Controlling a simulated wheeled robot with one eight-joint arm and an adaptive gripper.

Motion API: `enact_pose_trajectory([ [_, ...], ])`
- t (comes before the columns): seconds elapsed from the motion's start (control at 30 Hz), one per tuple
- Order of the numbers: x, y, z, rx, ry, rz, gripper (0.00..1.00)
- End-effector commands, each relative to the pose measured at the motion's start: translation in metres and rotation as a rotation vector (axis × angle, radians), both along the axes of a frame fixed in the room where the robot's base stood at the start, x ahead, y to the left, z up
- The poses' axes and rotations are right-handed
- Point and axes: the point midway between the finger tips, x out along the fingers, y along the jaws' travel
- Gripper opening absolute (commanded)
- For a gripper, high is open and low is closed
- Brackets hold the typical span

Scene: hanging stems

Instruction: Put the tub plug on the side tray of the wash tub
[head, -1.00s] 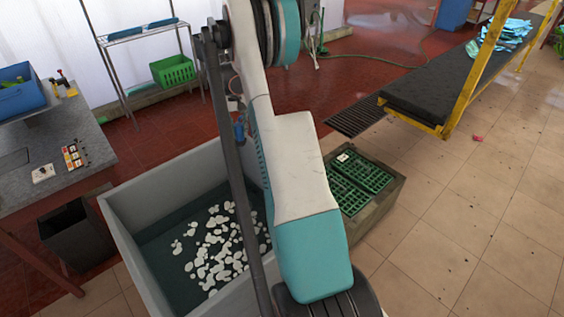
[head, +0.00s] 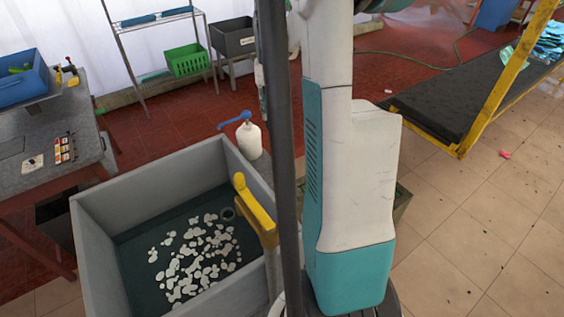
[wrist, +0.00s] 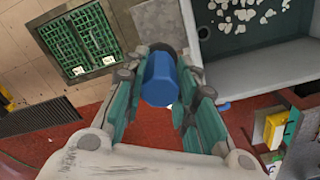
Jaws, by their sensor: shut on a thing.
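My gripper (wrist: 158,95) shows only in the wrist view. Its green-padded fingers are shut on a blue, faceted plug (wrist: 160,78) with a dark round part at its far end. The wash tub (head: 98,235) is a grey basin with dark water and white floating pieces; a drain hole (head: 227,214) shows inside. A grey ledge (head: 262,168), apparently the side tray, runs along the tub's right side. In the wrist view the grey ledge (wrist: 155,20) lies behind the plug; I cannot tell the height between them. My arm hides the gripper in the head view.
A white bottle with a blue pump (head: 249,140) stands by the tub's far right corner. A work table (head: 60,140) stands at the left.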

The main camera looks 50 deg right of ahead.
Motion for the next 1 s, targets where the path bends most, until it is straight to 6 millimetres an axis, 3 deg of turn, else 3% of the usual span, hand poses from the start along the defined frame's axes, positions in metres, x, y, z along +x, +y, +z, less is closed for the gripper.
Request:
enact_pose_trajectory([
  [0.53,0.000,0.000,-0.126,0.000,0.000,0.000,0.06],
  [1.0,0.000,0.000,-0.173,0.000,0.000,0.000,0.06],
])
